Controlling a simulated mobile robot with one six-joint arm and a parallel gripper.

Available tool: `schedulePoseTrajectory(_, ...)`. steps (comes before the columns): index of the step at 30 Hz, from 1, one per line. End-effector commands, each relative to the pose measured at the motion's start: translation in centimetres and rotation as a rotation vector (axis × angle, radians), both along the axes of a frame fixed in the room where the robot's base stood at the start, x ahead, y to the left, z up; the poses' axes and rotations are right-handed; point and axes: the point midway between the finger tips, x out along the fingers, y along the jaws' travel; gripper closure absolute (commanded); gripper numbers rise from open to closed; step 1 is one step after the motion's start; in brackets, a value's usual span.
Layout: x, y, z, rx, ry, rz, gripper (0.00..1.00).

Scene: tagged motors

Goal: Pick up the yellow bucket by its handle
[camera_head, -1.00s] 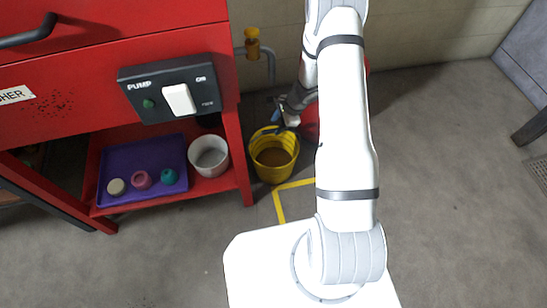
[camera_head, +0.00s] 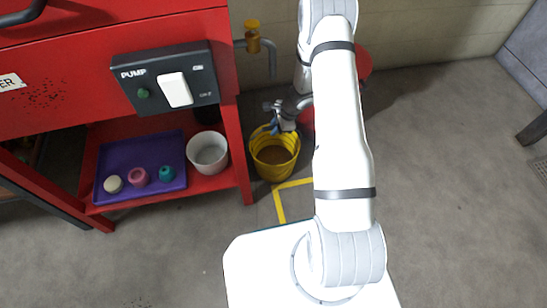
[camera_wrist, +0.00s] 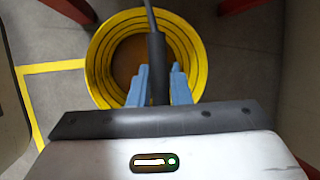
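The yellow bucket (camera_head: 265,168) stands on the floor just right of the red bench, with brown contents inside. In the wrist view its ringed yellow wall (camera_wrist: 98,58) lies behind my gripper (camera_wrist: 160,75). The bucket's handle has a dark grey grip (camera_wrist: 157,62) and a thin wire running up from it. The grip lies between my two blue fingers, one close on each side. I cannot tell whether the fingers press on it. In the head view my gripper (camera_head: 282,126) is at the bucket's far rim, partly hidden by its small size there.
The red bench (camera_head: 222,185) has a pump switch box (camera_head: 140,95) and a shelf with a purple tray (camera_head: 150,155) and a white pot (camera_head: 207,152). A red object (camera_head: 363,65) stands behind my arm. Yellow tape (camera_head: 279,205) marks the floor. Open floor lies to the right.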

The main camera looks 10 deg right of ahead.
Motion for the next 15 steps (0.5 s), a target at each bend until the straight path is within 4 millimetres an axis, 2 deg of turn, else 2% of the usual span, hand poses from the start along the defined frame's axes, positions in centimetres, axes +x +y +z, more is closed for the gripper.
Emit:
schedulePoseTrajectory(1, 0.00, -0.01, 0.01, 0.000, 0.000, 0.000, 0.87)
schedulePoseTrajectory(6, 0.00, -0.04, 0.01, 0.000, 0.000, 0.000, 1.00)
schedulePoseTrajectory(15, 0.12, -0.06, 0.17, 0.000, -0.003, -0.001, 1.00)
